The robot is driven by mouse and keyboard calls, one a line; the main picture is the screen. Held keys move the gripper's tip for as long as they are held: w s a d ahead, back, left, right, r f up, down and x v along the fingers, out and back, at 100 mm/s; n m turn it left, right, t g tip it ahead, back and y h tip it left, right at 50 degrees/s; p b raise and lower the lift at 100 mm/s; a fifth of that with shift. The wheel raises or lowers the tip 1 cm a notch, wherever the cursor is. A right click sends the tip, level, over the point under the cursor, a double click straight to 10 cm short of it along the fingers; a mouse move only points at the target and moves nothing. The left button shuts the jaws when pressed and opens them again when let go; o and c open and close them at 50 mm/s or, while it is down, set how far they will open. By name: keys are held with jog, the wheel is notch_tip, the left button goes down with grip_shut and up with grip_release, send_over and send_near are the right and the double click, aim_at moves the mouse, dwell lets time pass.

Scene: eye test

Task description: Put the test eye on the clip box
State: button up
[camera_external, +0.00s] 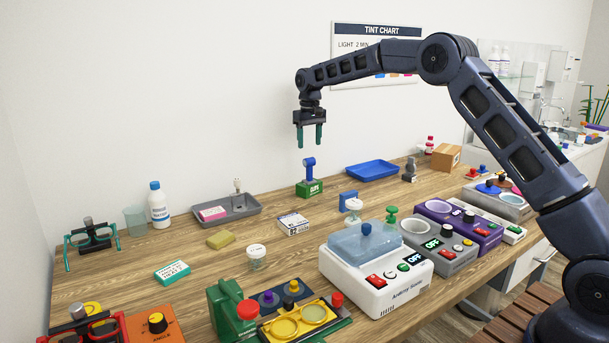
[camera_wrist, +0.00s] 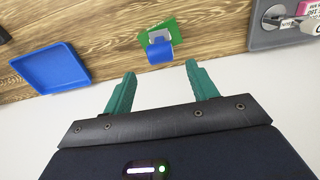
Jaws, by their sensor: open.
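The clip box (camera_external: 309,188), green with a CLIPS label, stands on the wooden bench below my gripper. A blue piece with a post and a rounded head, which I take for the test eye (camera_external: 309,166), stands upright on top of it. My gripper (camera_external: 310,146) is open and empty, fingers pointing down, a little above the blue piece and apart from it. In the wrist view, my gripper (camera_wrist: 160,70) has the blue test eye (camera_wrist: 160,53) beyond and between its fingertips. The green clip box (camera_wrist: 150,38) shows behind it, partly covered.
A blue tray (camera_external: 372,170) lies to the right at the back. A grey tray (camera_external: 228,209) and a white bottle (camera_external: 158,205) stand to the left. A small white box (camera_external: 293,223) lies in front. Several devices, including a white bath (camera_external: 376,272), fill the bench front.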

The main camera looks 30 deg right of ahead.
notch_tip(320, 180, up, 2)
jog(key=shift+s+r, duration=0.1)
jog(key=shift+s, duration=0.05)
jog(key=s+d+r+t, duration=0.1)
jog(key=s+r, duration=0.6)
jog(key=s, duration=0.4)
jog(key=s+d+r+t, duration=0.1)
jog(key=s+r, duration=0.5)
jog(key=s, duration=0.4)
jog(key=s+d+r, duration=0.1)
jog(key=s+r, duration=0.6)
jog(key=s, duration=0.4)
jog(key=s+d+f+t, duration=0.1)
jog(key=s+f, duration=0.2)
jog(key=s, duration=0.8)
jog(key=s+d+f, duration=0.1)
jog(key=s+f, duration=0.2)
jog(key=s, duration=0.9)
jog(key=s+d+f+t, duration=0.1)
jog(key=s+f, duration=0.2)
jog(key=s, duration=0.8)
jog(key=shift+s+t, duration=0.3)
jog(key=shift+s, duration=0.1)
